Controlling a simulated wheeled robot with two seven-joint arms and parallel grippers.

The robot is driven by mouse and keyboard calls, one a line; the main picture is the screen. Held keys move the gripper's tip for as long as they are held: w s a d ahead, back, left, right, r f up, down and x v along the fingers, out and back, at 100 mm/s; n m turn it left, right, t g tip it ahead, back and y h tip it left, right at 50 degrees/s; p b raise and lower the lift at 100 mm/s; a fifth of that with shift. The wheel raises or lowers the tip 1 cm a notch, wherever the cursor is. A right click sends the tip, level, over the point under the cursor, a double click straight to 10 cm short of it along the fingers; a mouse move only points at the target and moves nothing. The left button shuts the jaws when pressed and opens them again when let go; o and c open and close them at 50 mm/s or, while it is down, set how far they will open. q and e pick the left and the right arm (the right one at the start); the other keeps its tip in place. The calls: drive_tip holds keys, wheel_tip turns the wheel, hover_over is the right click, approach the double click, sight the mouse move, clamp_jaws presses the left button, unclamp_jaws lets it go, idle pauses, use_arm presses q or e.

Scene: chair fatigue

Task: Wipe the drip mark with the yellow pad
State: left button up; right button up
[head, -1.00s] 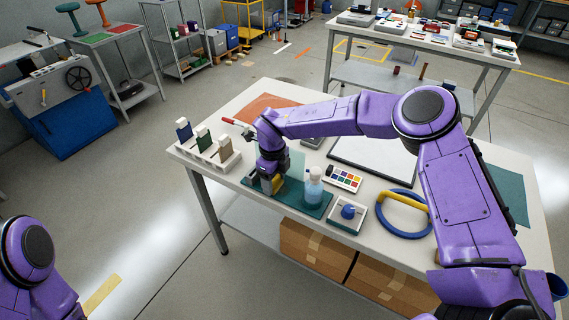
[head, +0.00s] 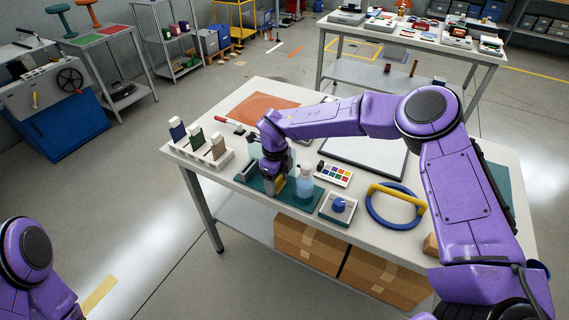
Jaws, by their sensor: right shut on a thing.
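My right gripper (head: 270,187) points down over the dark green board (head: 290,193) near the table's front edge. It is shut on the yellow pad (head: 268,188), of which only a small yellow part shows low between the dark fingers. The pad is at or just above the board; I cannot tell whether it touches. A pale, see-through panel (head: 291,161) shows behind the gripper. I cannot make out the drip mark; the gripper may hide it. My left gripper is out of view; only part of my left arm shows at the lower left.
A clear spray bottle (head: 305,180) stands close right of the gripper. A white rack (head: 203,157) with blue, green and brown pads is to the left. A paint set (head: 333,174), a blue-knobbed tray (head: 339,207) and a blue ring with yellow handle (head: 397,207) lie to the right.

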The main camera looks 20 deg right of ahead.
drive_tip(key=shift+s+d+r+p, duration=0.35)
drive_tip(key=shift+s+d, duration=0.2)
drive_tip(key=shift+s, duration=0.15)
drive_tip(key=shift+a+r+p, duration=0.15)
drive_tip(key=shift+r+p, duration=0.25)
drive_tip(key=shift+r, duration=0.5)
drive_tip(key=shift+w+r+p, duration=0.2)
drive_tip(key=shift+r+p, duration=0.65)
drive_tip(key=shift+r, duration=0.05)
wheel_tip(320, 180, up, 2)
drive_tip(key=shift+s+r+p, duration=0.15)
drive_tip(key=shift+r+p, duration=0.05)
drive_tip(key=shift+p, duration=0.65)
use_arm(q)
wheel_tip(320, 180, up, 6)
drive_tip(key=p, duration=0.1)
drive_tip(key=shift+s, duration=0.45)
use_arm(e)
drive_tip(key=shift+r, duration=0.65)
